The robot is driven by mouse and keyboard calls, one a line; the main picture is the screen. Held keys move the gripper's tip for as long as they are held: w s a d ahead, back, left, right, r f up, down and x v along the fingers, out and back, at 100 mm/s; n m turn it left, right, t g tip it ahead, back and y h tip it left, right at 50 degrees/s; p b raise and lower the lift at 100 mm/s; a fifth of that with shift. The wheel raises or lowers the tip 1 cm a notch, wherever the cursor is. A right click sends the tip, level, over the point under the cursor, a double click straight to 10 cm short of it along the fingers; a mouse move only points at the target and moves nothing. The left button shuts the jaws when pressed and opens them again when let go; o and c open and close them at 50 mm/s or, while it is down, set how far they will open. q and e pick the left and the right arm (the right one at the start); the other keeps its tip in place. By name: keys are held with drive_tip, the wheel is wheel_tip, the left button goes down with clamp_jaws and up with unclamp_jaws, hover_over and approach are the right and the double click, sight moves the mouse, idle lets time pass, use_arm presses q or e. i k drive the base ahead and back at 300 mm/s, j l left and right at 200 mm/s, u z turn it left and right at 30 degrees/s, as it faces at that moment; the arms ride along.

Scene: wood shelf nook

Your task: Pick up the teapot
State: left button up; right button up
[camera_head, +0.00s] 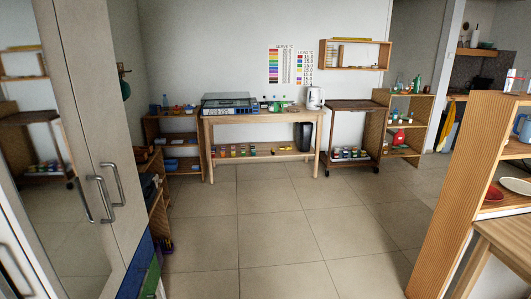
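No object is plainly a teapot at this size. A blue rounded vessel (525,129), partly cut off by the right picture edge, stands on the upper level of the near wooden shelf (466,170); it may be a teapot or a jug. A white kettle-like vessel (315,98) stands at the right end of the far wooden workbench (262,116). A small red rounded object (398,138) sits on the far right shelf unit, too small to identify. Neither of my grippers is in view.
Clear tiled floor (285,225) fills the middle. A tall cabinet (100,130) stands close on the left. A red plate (494,192) and a white plate (516,186) lie on the near right shelf. A wooden table (508,232) stands at bottom right. A dark cart (355,106) stands beside the workbench.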

sight(273, 107)
drive_tip(key=i+z, duration=0.4)
drive_tip(key=i, duration=2.5)
drive_tip(key=i+l+u, duration=0.1)
drive_tip(key=i, duration=0.55)
drive_tip(key=i+l+u, duration=0.1)
drive_tip(key=i, duration=0.5)
drive_tip(key=i+l, duration=0.2)
drive_tip(key=i, duration=0.45)
drive_tip(key=i+l+u, duration=0.15)
drive_tip(key=i+u, duration=0.15)
drive_tip(key=i, duration=0.25)
